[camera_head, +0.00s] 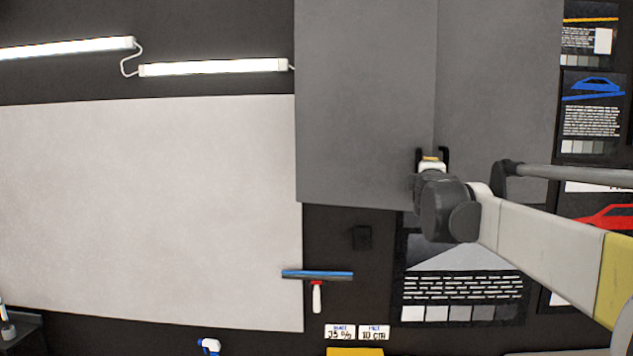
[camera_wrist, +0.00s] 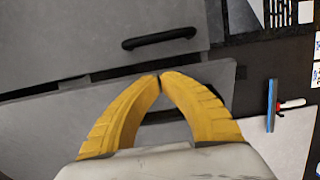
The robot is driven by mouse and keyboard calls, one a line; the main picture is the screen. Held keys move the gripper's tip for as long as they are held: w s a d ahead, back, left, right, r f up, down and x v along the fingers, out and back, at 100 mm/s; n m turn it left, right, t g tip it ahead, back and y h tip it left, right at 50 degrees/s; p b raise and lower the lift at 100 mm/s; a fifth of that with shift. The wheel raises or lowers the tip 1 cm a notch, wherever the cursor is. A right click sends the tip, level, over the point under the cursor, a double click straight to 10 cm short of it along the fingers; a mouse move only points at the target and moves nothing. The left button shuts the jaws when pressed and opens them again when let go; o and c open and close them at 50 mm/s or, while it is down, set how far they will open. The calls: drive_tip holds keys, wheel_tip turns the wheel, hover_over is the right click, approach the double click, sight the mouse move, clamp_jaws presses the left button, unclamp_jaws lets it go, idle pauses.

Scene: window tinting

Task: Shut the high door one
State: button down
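A grey high cabinet with two door panels fills the top of the head view: a left door (camera_head: 365,100) and a right door (camera_head: 497,85). My gripper (camera_head: 432,161) is in front of their lower inner corners, by the black handles (camera_head: 446,158). In the wrist view, one grey door (camera_wrist: 70,40) with a black bar handle (camera_wrist: 158,38) lies beyond the fingertips. My yellow fingers (camera_wrist: 160,77) have their tips together, with nothing seen between them. A dark gap (camera_wrist: 85,82) separates this door from a second grey panel (camera_wrist: 48,120), partly hidden behind the fingers. Fingertip contact cannot be told.
A large pale panel (camera_head: 150,210) covers the left wall, with light tubes (camera_head: 213,67) above. A blue squeegee (camera_head: 317,275) hangs below the cabinet. Posters (camera_head: 592,110) line the right wall. A spray bottle (camera_head: 208,346) stands low.

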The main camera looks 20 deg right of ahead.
drive_tip(key=x, duration=0.9)
drive_tip(key=shift+w, duration=0.15)
drive_tip(key=shift+a, duration=0.15)
